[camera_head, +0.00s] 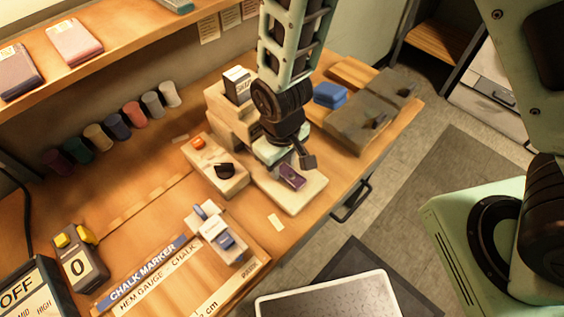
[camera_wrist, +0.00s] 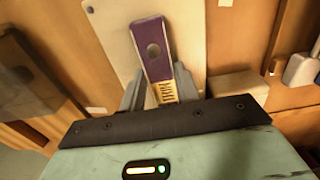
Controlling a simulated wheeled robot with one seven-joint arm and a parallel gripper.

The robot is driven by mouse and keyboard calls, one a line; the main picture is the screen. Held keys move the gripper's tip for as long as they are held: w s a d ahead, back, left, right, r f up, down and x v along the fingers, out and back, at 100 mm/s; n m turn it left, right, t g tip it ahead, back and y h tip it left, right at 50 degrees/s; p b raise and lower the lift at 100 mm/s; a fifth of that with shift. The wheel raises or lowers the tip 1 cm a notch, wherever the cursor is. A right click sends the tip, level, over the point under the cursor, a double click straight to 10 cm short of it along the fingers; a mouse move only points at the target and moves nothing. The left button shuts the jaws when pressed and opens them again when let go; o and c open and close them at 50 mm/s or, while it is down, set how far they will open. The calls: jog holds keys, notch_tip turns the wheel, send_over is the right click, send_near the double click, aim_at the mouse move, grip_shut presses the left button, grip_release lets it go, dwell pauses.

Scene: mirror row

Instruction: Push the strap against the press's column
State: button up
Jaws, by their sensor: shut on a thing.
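My gripper (camera_head: 285,158) is shut on the strap, low over the cream base plate (camera_head: 301,197) of the press. The press's cream upright part (camera_head: 228,122) rises behind and left of my gripper in the head view, partly hidden by my arm. I cannot tell whether the strap touches the column.
A cream block with an orange button and a dark knob (camera_head: 213,165) stands just left of the press. Dark grey blocks (camera_head: 362,122) and a blue item (camera_head: 330,95) lie to its right. Thread spools (camera_head: 118,126) line the back. The bench's front edge is close by.

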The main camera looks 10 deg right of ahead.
aim_at(281, 167)
jog(key=shift+w+a, duration=0.1)
jog(key=shift+w, duration=0.05)
jog(key=o, duration=1.1)
jog(key=shift+c, duration=0.2)
notch_tip(281, 167, up, 17)
jog(key=shift+r, duration=0.2)
jog(key=s+d+r, duration=0.1)
jog(key=s+d, duration=0.2)
jog(key=s, duration=0.3)
jog(key=s+d+r+n, duration=0.1)
jog(key=s+d+r, duration=0.1)
jog(key=s+d, duration=0.2)
jog(key=shift+s+r+y, duration=0.25)
jog(key=shift+s+y, duration=0.05)
jog(key=shift+s, duration=0.65)
